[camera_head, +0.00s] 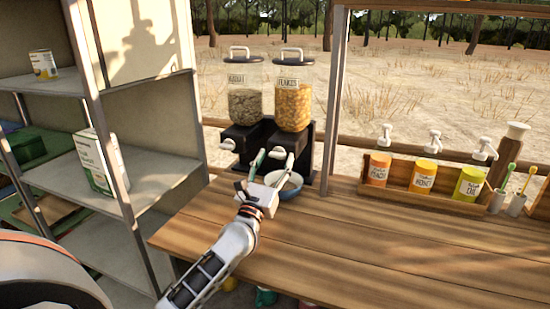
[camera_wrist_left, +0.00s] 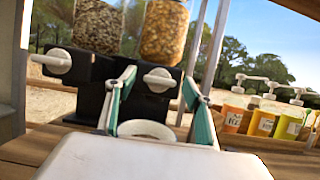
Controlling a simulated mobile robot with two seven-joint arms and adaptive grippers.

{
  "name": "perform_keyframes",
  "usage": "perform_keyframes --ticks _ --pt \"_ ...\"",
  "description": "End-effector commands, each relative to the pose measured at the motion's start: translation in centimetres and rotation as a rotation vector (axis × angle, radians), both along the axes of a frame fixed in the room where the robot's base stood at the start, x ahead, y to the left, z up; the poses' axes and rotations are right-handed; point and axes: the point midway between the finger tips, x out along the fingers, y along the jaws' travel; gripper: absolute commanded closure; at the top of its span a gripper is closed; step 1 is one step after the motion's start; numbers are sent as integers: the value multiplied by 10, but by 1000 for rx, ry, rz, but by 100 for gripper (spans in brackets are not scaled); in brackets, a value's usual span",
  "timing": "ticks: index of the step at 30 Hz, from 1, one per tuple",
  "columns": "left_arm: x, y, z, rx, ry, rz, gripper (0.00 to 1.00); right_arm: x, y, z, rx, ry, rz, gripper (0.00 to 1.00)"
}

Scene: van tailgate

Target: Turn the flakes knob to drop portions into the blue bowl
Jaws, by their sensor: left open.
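The flakes dispenser (camera_head: 291,104) stands at the back of the table, a clear canister of orange flakes on a black base. Its white flakes knob (camera_wrist_left: 159,80) shows on the front of the base in the left wrist view. A bowl with a blue outside (camera_head: 289,184) sits below it, partly hidden by my left gripper; its pale rim (camera_wrist_left: 147,130) shows in the wrist view. My left gripper (camera_head: 273,160) is open and empty in front of the dispenser, its green-padded fingers to either side of the flakes knob in the wrist view, apart from it. My right gripper is not in view.
A second dispenser (camera_head: 245,103) with darker contents and its own white knob (camera_wrist_left: 50,61) stands just left. A wooden rack (camera_head: 430,195) with pump bottles is at right. Metal shelves (camera_head: 165,172) stand left. The table's front middle (camera_head: 340,250) is clear.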

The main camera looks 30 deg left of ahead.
Motion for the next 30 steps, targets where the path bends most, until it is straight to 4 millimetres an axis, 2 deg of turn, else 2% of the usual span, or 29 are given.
perform_keyframes --ticks 4,11,12,16,30 --pt "7 2 3 -1 0 0 47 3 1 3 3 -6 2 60" --pt "8 2 3 0 1 0 47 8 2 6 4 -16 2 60" --pt "8 2 3 0 1 0 52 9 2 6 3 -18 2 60" --pt "7 2 3 0 1 0 86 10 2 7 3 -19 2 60" --pt "7 2 5 74 17 0 86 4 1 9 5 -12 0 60"
